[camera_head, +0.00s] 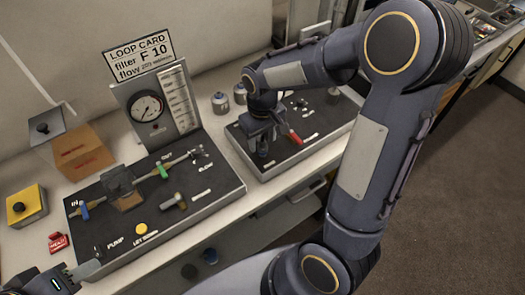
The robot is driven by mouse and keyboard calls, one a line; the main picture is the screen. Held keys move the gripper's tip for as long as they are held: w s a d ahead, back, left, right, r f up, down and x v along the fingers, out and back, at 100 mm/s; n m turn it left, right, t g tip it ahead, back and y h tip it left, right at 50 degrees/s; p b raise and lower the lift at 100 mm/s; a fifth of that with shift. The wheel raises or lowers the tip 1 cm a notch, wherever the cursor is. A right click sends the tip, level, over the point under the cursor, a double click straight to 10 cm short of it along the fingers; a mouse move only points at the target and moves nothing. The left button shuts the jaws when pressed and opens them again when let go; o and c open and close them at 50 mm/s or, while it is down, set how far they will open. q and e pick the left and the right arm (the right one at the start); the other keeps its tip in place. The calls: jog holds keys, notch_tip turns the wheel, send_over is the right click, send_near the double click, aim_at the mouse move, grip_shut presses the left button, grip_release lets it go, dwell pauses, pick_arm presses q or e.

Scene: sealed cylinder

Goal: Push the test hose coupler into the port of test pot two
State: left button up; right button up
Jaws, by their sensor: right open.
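Two small grey metal pots, one (220,102) and another (240,93), stand on the bench behind the right-hand black panel (312,147). I cannot tell which is test pot two, and no port shows clearly. My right gripper (264,148) points down over the left part of that panel, its jaws open. A red-handled part (295,137) lies just right of it; I cannot tell whether this is the hose coupler. My forearm hides part of the panel. My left gripper (82,272) is at the lower left, partly cut off, by the left panel's front corner; its jaw state is unclear.
The left black panel (100,230) carries pipework, valves and a yellow button. A gauge stand (150,108) with a loop card (139,53) rises behind it. A cardboard box (82,152), yellow button box (27,205) and red tag (58,242) lie left.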

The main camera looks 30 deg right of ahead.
aim_at(262, 141)
jog(key=shift+f+b, duration=0.85)
jog(key=shift+f, duration=0.75)
pick_arm(q)
notch_tip(262, 141, down, 2)
jog(key=shift+f, duration=0.25)
pick_arm(e)
jog(key=shift+c, duration=0.3)
grip_shut()
jog(key=shift+r, duration=0.15)
